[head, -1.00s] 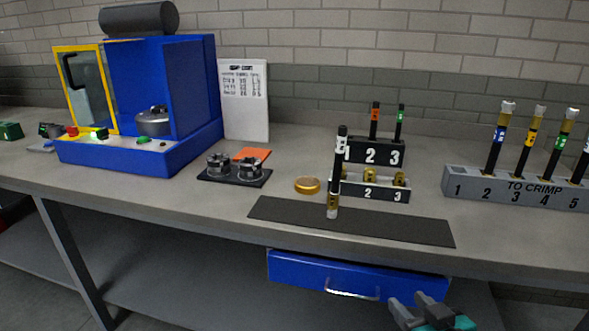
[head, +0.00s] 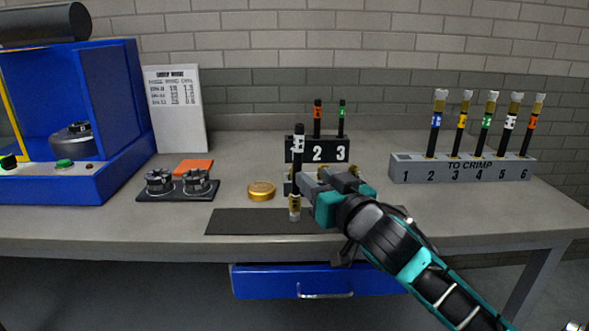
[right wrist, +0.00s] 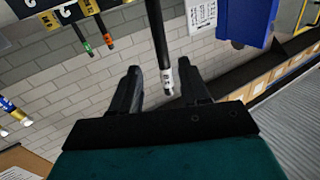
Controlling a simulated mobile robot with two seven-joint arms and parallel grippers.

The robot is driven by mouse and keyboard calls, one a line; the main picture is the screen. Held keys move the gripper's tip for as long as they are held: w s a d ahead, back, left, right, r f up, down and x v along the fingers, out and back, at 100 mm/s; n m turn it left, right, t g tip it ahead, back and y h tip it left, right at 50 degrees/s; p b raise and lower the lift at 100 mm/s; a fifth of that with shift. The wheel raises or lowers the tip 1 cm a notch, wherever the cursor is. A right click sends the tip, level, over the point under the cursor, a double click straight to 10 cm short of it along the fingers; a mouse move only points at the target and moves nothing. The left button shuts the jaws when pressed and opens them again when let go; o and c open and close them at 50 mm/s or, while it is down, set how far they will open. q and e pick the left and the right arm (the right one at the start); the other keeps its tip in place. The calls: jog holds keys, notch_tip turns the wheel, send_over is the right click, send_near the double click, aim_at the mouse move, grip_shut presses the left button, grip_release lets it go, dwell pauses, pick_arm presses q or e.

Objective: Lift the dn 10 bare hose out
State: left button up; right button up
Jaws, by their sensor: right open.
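Two more black hoses stand in that rack, one with an orange band (head: 317,116) at 2 and one with a green band (head: 341,117) at 3. I cannot read which is DN 10. My right gripper (head: 307,184) is open at the white-banded hose. In the right wrist view, the banded end (right wrist: 168,78) shows between the fingers; contact is unclear. My left gripper is out of view.
A grey TO CRIMP rack (head: 405,168) with several banded hoses stands right. A brass disc (head: 261,190), a black tray with two round dies (head: 177,196) and a blue machine (head: 112,110) are left. The dark mat (head: 245,222) lies in front, above a blue drawer (head: 270,281).

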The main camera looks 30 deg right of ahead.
aim_at(300, 166)
jog(key=shift+w+d, duration=0.25)
jog(key=shift+w, duration=1.8)
jog(key=shift+w+d, duration=0.2)
jog(key=shift+w, duration=1.85)
jog(key=shift+c, duration=0.2)
grip_shut()
